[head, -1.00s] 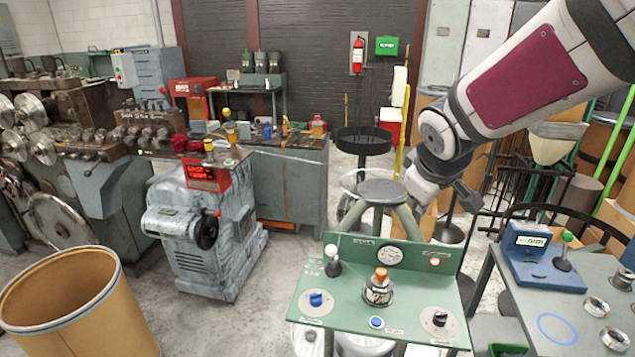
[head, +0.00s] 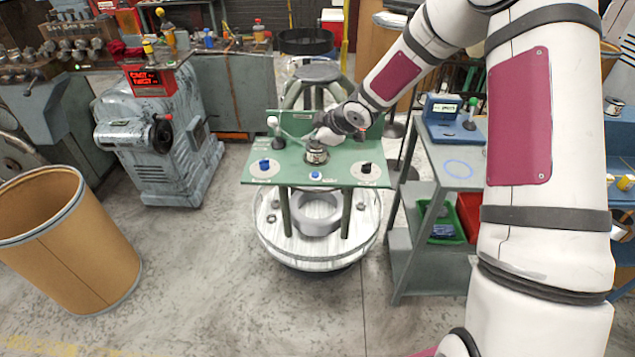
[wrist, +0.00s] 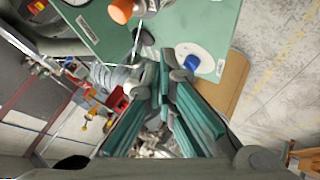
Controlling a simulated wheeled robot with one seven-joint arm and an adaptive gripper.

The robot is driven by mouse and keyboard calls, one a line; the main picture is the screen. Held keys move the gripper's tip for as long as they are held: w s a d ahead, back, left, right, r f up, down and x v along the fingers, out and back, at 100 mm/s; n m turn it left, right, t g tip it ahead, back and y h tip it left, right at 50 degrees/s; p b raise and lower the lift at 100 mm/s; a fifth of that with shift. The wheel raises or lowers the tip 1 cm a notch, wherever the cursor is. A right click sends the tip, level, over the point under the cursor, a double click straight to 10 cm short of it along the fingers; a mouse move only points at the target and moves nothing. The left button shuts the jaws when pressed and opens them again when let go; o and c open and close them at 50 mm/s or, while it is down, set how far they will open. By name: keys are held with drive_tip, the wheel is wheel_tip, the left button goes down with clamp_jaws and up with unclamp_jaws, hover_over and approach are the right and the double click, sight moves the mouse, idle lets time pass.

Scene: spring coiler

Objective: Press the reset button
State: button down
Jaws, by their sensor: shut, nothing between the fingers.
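The green control panel (head: 235,172) stands on legs in the middle of the head view. A small blue button (head: 315,176) sits at the middle of its front edge; its label is too small to read. A blue knob (head: 265,165) is on the left dial, a black knob (head: 366,167) on the right. A round metal fixture (head: 316,155) stands between them. My gripper (head: 320,128) is above the back middle of the panel, behind the button. In the wrist view my gripper (wrist: 172,68) is shut and empty. The blue knob (wrist: 192,62) shows beyond the fingertips; contact cannot be told.
A white-knobbed lever (head: 276,138) rises at the panel's back left. An orange knob (wrist: 120,11) is close by in the wrist view. A grey table (head: 455,165) with a blue box stands right. A brown drum (head: 75,245) stands left. The floor in front is clear.

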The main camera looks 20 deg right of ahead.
drive_tip(key=shift+s+f, duration=0.1)
drive_tip(key=shift+f, duration=0.05)
drive_tip(key=b, duration=0.7)
hover_over(314, 176)
drive_tip(key=f, duration=0.6)
drive_tip(key=shift+w+f, duration=0.15)
drive_tip(key=shift+w, duration=0.05)
drive_tip(key=shift+s+f+b, duration=0.1)
drive_tip(key=shift+f+b, duration=0.7)
drive_tip(key=shift+f, duration=0.45)
drive_tip(key=shift+f+b, duration=0.3)
drive_tip(key=shift+f, duration=0.1)
drive_tip(key=shift+f+b, duration=0.3)
drive_tip(key=shift+f, duration=0.1)
idle(0.6)
drive_tip(key=shift+r, duration=0.1)
drive_tip(key=shift+r+p, duration=0.75)
drive_tip(key=shift+p, duration=0.1)
